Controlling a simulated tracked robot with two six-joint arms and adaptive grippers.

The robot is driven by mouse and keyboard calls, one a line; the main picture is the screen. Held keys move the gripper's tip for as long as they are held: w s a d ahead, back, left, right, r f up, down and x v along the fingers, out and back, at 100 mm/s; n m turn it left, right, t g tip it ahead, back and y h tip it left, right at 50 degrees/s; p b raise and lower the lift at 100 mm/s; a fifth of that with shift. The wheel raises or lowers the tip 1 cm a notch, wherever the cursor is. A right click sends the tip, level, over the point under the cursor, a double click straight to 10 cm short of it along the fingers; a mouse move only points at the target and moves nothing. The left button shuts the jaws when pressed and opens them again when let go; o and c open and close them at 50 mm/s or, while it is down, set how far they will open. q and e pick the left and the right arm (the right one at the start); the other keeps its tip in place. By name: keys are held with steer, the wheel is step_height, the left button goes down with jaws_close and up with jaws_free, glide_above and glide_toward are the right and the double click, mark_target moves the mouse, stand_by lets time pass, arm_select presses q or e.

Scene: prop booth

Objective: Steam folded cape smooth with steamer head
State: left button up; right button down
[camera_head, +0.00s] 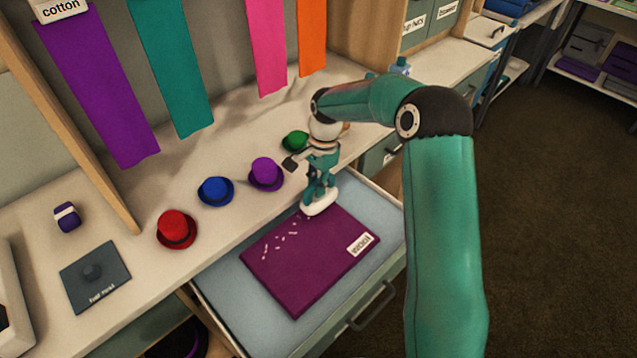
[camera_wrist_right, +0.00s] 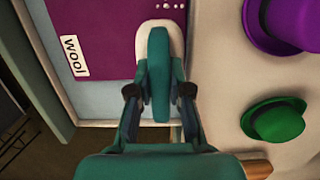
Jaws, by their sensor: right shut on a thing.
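The folded cape (camera_head: 310,262) is dark magenta and lies flat in an open drawer, with a "wool" label (camera_wrist_right: 75,57) on it. Several small white marks (camera_head: 280,246) show on its far left part. My right gripper (camera_head: 321,178) is shut on the steamer head (camera_head: 320,204), which has a white sole and a teal handle (camera_wrist_right: 159,70). The sole is at the cape's far edge, overlapping it in both views; I cannot tell whether it touches the cloth. My left gripper is not in view.
The open drawer (camera_head: 233,300) has a pale blue lining. On the counter behind it stand red (camera_head: 176,228), blue (camera_head: 215,190), purple (camera_head: 266,173) and green (camera_head: 295,141) hats. A dark pad (camera_head: 96,276) lies at left. Coloured cloth strips (camera_head: 170,65) hang behind.

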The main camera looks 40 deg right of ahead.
steer(key=s+a+b, duration=0.1)
steer(key=a+b, duration=0.2)
steer(key=a, duration=1.5)
steer(key=shift+s, duration=0.2)
stand_by(1.9)
steer(key=shift+a, duration=0.15)
steer(key=shift+r, duration=0.15)
stand_by(1.1)
step_height(320, 180, up, 15)
steer(key=p, duration=1.1)
